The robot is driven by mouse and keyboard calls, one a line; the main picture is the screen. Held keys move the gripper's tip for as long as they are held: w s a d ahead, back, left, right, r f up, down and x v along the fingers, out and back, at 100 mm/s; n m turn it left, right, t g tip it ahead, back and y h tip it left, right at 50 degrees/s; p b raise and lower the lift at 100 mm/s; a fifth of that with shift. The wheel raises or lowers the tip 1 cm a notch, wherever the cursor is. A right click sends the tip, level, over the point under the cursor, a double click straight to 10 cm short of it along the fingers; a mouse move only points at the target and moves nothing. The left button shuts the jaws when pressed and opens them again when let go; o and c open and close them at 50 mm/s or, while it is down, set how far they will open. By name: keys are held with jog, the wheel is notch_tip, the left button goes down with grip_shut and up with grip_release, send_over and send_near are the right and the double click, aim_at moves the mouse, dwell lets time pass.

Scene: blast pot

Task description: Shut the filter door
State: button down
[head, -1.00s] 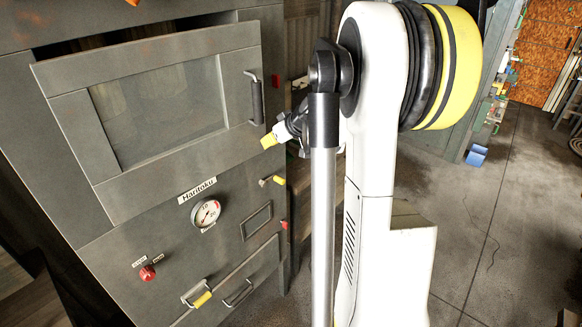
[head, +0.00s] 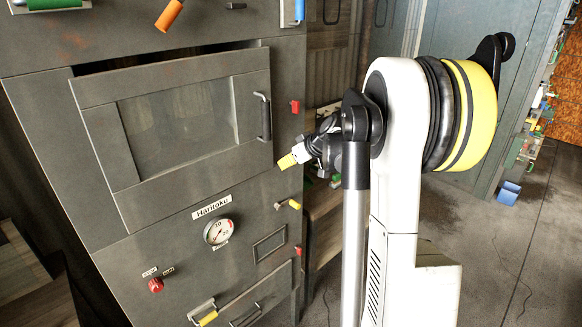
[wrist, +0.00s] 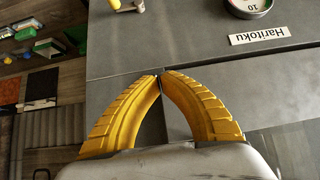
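The filter door appears to be the grey windowed door (head: 185,178) on the grey cabinet in the head view. It stands slightly ajar, with a dark gap along its top edge. Its dark bar handle (head: 264,117) is on the right side. My gripper (head: 287,162) is near the door's lower right corner, below the handle; whether it touches is unclear. In the wrist view, my gripper's yellow fingers (wrist: 161,76) curve together with their tips meeting and nothing between them. The grey door edge (wrist: 240,118) lies behind them there, beneath the upside-down label.
Below the door are a Haritoku label (head: 212,207), a round gauge (head: 218,231), a red knob (head: 156,285) and a small yellow-tipped lever (head: 294,204). An orange handle (head: 169,15) sticks out above. Open floor (head: 490,240) lies to the right.

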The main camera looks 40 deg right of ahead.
jog(key=v, duration=0.9)
jog(key=shift+r, duration=0.15)
jog(key=shift+a, duration=0.1)
jog(key=s+a+f+g+b, duration=0.1)
jog(key=s+a+f+b, duration=0.4)
jog(key=a, duration=0.4)
jog(key=s+a+f+g+b, duration=0.1)
jog(key=s+a+f+b, duration=0.3)
jog(key=a+f+b, duration=0.4)
jog(key=s+a+f+b, duration=0.3)
jog(key=s+a+f, duration=0.1)
jog(key=a, duration=0.7)
jog(key=s+a+f+m+h+b, duration=0.1)
jog(key=s+a+f+b, duration=0.4)
jog(key=s+f, duration=0.3)
notch_tip(320, 180, down, 3)
jog(key=shift+s+r+b, duration=0.1)
jog(key=shift+s+b, duration=0.15)
jog(key=shift+b, duration=0.45)
